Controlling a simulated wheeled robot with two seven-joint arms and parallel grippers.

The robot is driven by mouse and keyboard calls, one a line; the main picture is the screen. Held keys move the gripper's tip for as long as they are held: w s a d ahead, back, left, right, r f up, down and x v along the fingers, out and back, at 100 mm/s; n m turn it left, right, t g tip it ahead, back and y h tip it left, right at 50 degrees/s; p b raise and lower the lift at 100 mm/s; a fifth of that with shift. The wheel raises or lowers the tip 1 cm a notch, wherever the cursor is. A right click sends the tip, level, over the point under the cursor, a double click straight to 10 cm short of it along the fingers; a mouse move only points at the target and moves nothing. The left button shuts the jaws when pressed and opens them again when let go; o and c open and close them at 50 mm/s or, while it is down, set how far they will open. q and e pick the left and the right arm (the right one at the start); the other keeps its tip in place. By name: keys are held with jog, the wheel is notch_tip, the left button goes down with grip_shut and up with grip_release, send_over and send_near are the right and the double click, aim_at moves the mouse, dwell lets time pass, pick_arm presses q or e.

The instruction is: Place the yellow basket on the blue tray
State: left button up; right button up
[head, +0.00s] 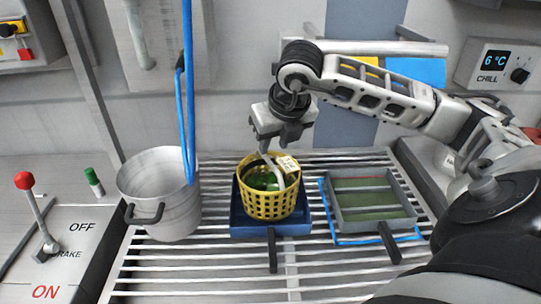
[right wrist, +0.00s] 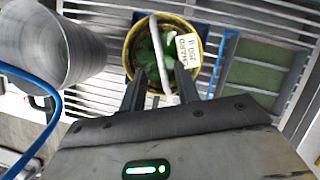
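The yellow basket (head: 270,205) is a round, perforated tub with green leaves inside, a pale arched handle and a small label tag. It appears to stand upright on the dark blue tray (head: 243,222), which has a dark handle at the front. In the right wrist view the basket (right wrist: 129,50) shows from above. My right gripper (head: 277,139) is just above the basket. Its fingers (right wrist: 160,88) are apart, with the pale handle (right wrist: 157,50) showing between them; whether they touch it is unclear. My left gripper is out of view.
A metal pot (head: 155,190) stands left of the basket, with a blue hose (head: 187,90) hanging by it. A grey divided tray (head: 345,215) sits on a blue-outlined area to the right. A red-knobbed lever (head: 35,210) is at far left. Slatted rack lies bare in front.

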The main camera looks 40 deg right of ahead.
jog(key=shift+v, duration=2.15)
